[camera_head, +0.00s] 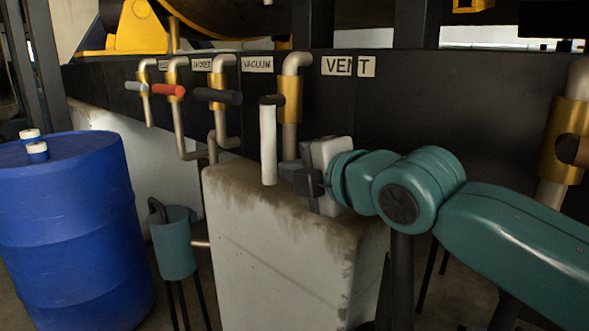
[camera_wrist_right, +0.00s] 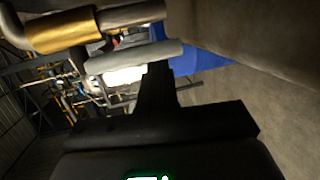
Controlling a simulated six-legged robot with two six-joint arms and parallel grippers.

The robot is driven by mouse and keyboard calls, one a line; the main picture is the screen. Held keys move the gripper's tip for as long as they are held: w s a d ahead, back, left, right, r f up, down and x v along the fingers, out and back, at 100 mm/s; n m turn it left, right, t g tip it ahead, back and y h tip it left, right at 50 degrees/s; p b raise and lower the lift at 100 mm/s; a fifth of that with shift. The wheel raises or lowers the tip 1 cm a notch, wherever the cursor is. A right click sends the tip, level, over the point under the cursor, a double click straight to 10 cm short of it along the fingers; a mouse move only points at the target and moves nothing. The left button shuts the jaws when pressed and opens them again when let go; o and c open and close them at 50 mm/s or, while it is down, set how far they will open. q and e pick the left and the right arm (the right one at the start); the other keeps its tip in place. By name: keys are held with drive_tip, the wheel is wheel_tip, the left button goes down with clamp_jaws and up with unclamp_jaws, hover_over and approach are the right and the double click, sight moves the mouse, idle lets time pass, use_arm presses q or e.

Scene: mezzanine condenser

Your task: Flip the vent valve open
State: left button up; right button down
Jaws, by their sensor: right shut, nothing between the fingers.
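The vent valve is a brass body (camera_head: 291,100) on a grey pipe, just left of the VENT label (camera_head: 347,66). Its pale lever (camera_head: 268,147) hangs straight down from a dark pivot. My right gripper (camera_head: 303,183) is shut and empty, just right of the lever's lower part; I cannot tell if they touch. In the right wrist view, the dark fingers (camera_wrist_right: 158,84) are together, below a pale bar (camera_wrist_right: 135,57) that looks like the lever. A brass body (camera_wrist_right: 60,31) shows at the upper left there. My left gripper is not in view.
Several other valves stand to the left, with a black lever (camera_head: 217,96), an orange lever (camera_head: 167,90) and a white lever (camera_head: 136,86). A stained concrete block (camera_head: 275,255) stands below the gripper. A blue drum (camera_head: 65,230) is at the left.

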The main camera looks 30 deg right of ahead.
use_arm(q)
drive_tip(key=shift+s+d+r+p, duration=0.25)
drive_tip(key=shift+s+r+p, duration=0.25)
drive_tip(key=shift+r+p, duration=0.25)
use_arm(e)
drive_tip(key=f+v, duration=0.2)
drive_tip(key=v, duration=0.8)
drive_tip(key=shift+s+d, duration=0.15)
drive_tip(key=shift+s, duration=0.25)
drive_tip(key=shift+r, duration=0.1)
drive_tip(key=shift+s, duration=0.1)
